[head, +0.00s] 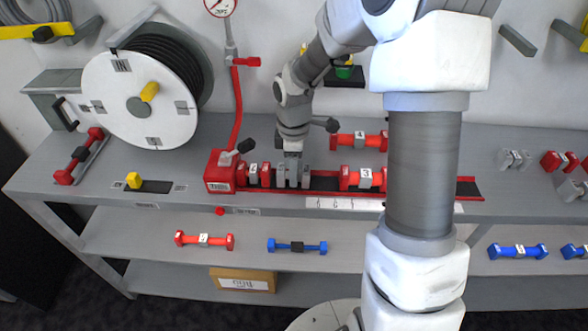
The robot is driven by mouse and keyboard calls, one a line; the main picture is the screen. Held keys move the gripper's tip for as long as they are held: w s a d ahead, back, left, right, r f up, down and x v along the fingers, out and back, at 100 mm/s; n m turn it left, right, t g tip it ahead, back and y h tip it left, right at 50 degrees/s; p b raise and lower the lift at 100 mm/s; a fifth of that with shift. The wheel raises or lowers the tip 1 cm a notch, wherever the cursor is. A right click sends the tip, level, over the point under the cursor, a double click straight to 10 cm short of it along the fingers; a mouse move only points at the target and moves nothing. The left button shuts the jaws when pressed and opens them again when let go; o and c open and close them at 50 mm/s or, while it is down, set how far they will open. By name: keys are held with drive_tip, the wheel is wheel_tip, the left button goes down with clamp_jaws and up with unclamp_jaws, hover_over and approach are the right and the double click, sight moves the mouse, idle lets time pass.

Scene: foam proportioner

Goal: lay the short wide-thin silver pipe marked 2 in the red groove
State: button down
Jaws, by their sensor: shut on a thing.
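My gripper (293,168) points straight down over the left part of the red groove (325,183). It is shut on a short silver pipe (305,177) with wide ends, which is at the groove between two red pieces. The fingers cover the pipe's middle, so its number is hidden. I cannot tell whether it rests on the groove's floor. A red piece marked 6 (253,175) lies in the groove to its left, by the red block (220,172). A red piece marked 3 (363,178) lies in the groove to its right, with a bare gap between.
A red piece marked 4 (359,140) lies on the bench behind the groove. More silver pieces (514,159) are at the right. Red (204,240) and blue (297,246) pieces lie on the lower shelf. A hose reel (115,110) stands at the left. My arm hides part of the groove.

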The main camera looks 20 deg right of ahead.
drive_tip(key=shift+c, duration=2.1)
unclamp_jaws()
